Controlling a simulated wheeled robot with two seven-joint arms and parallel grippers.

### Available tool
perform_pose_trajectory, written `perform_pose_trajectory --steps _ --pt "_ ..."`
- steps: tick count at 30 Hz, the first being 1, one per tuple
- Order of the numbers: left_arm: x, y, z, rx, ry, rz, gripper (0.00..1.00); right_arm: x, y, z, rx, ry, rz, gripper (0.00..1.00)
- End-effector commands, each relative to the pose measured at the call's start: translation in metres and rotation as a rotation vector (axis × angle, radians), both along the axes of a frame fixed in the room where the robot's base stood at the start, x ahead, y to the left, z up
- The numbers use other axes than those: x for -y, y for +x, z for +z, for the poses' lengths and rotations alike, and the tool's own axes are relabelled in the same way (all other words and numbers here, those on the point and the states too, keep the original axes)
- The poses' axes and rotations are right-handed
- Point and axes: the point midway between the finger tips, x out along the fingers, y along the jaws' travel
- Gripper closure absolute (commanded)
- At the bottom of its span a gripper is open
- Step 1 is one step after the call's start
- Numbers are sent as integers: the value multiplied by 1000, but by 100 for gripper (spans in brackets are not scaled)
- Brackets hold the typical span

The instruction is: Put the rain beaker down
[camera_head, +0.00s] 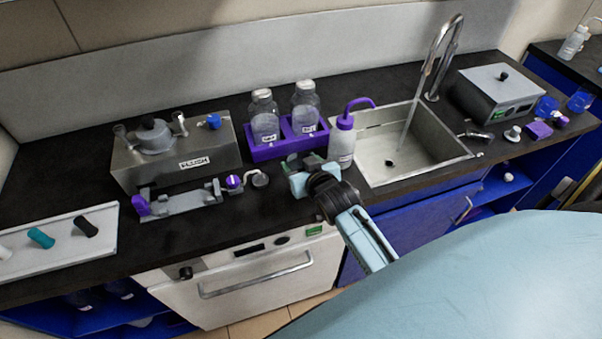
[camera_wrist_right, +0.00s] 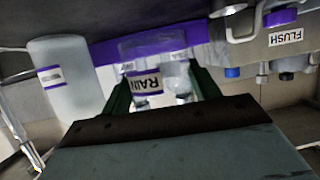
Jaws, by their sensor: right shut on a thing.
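The rain beaker (camera_wrist_right: 146,84), a small clear vessel with a label reading RAIN, shows in the right wrist view between the two dark green fingers of my right gripper (camera_wrist_right: 162,88). The gripper is shut on it. In the head view my right gripper (camera_head: 298,165) is over the counter's front part, just in front of the purple rack (camera_head: 262,152). It hides most or all of the beaker there. I cannot tell whether the beaker's base touches the counter (camera_head: 240,215). My left gripper is not in view.
Two clear labelled bottles (camera_head: 264,120) stand in the purple rack. A purple-capped squeeze bottle (camera_head: 342,145) stands right of the gripper, beside the sink (camera_head: 440,145) with its tap (camera_head: 440,60). The FLUSH box (camera_head: 180,160) is left. Some bare counter lies near the front edge.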

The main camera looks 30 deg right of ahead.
Motion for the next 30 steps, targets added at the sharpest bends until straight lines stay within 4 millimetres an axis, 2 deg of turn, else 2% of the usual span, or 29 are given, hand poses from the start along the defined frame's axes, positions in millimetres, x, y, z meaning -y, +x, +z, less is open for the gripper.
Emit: perform_pose_trajectory --steps 3,6,18,19,21,24,30 --pt "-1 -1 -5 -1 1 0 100 0 0 -20 -3 1 0 67" --pt "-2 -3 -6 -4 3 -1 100 0 0 -30 -1 0 0 67" --pt "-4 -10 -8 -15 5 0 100 0 0 -35 0 0 0 67" --pt "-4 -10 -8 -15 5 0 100 0 0 -35 -1 0 0 38" --pt "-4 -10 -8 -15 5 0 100 0 0 -34 -1 0 0 29" --pt "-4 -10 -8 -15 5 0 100 0 0 -34 -1 0 0 17" --pt "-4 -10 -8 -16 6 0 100 0 0 -34 -1 0 0 17"
